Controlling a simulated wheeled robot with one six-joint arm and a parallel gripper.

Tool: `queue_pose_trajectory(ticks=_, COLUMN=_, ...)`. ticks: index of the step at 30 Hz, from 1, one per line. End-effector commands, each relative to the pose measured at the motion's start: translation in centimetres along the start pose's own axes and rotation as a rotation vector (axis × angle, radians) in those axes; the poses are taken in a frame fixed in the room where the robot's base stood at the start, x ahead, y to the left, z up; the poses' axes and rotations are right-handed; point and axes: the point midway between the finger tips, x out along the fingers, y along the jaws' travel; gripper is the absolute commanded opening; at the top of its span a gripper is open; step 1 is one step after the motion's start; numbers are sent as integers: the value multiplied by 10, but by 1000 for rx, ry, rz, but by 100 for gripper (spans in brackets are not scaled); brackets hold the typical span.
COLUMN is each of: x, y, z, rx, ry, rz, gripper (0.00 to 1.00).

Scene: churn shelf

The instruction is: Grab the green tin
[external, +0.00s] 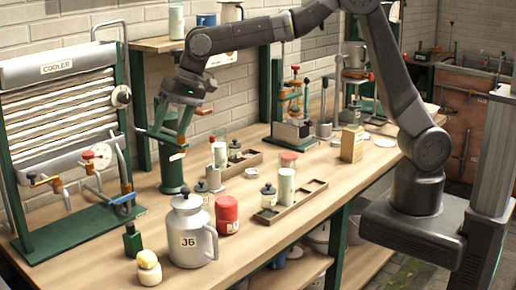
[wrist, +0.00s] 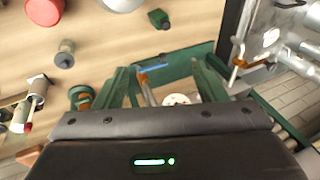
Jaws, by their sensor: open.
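A small dark green tin (external: 133,240) with a black cap stands upright near the front left of the bench. It also shows at the top of the wrist view (wrist: 158,18). My gripper (external: 168,143) is open and empty, pointing down above the bench, behind and above the tin and well apart from it. In the wrist view the two green fingers of my gripper (wrist: 163,92) stand spread apart, with nothing held between them.
A grey J6 jug (external: 187,237) and a cream jar (external: 149,268) stand close to the tin. A red can (external: 227,215) is right of the jug. The cooler (external: 65,90) is at left. A dark green cylinder (external: 172,168) stands below my gripper.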

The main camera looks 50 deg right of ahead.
Motion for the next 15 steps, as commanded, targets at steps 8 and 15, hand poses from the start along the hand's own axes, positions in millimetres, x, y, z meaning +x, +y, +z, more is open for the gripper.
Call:
queue_pose_trajectory(ticks=8, x=61, y=-4, z=8, rx=-68, ry=23, rz=73, gripper=65)
queue_pose_trajectory(ticks=15, x=164, y=-22, z=23, rx=-217, ry=106, rz=216, gripper=65)
